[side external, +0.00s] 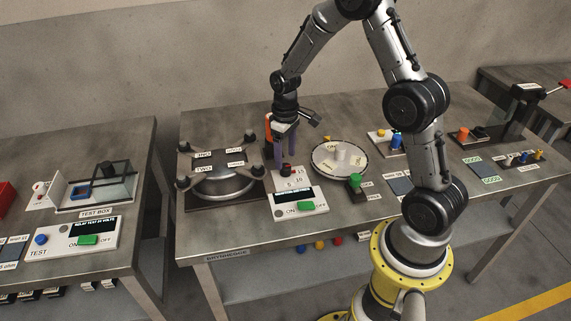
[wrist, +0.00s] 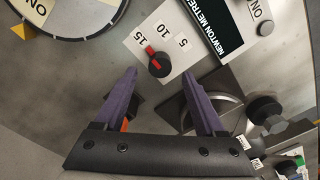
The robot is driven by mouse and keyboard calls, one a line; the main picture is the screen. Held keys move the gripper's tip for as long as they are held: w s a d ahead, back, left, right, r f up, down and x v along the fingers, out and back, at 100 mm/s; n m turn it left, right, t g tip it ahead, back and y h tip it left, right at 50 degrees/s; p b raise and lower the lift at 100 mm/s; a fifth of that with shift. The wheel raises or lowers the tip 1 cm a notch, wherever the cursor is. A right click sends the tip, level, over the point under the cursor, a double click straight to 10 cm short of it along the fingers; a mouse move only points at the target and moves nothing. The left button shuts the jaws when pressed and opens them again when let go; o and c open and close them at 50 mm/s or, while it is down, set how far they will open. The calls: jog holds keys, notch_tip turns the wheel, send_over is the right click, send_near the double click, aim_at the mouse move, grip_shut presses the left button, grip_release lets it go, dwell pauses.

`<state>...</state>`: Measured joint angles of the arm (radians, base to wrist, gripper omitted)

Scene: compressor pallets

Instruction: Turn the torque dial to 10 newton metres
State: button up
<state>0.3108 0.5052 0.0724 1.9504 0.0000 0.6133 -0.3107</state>
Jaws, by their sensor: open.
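The torque dial (wrist: 159,68) is a small black knob with a red pointer, on a white plate. The plate carries the marks 5, 10 and 15, and the pointer lies close to the 15 mark. In the side external view the dial (side external: 286,170) sits near the middle of the table, partly hidden by my gripper. My gripper (wrist: 160,73) is open and empty, pointing down. In the wrist view the dial shows between its two purple fingertips. In the side external view my gripper (side external: 284,160) is at the dial; I cannot tell whether the fingers touch it.
A white control box (side external: 300,201) with a dark display and green switch stands in front of the dial. A dark plate with a metal dome and black knobs (side external: 196,200) is at left. A round white turntable (side external: 326,168) is at right, beside a green button (side external: 355,181).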

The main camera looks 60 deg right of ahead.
aim_at(286, 166)
jog(key=shift+f, duration=1.95)
jog(key=shift+c, duration=0.4)
grip_shut()
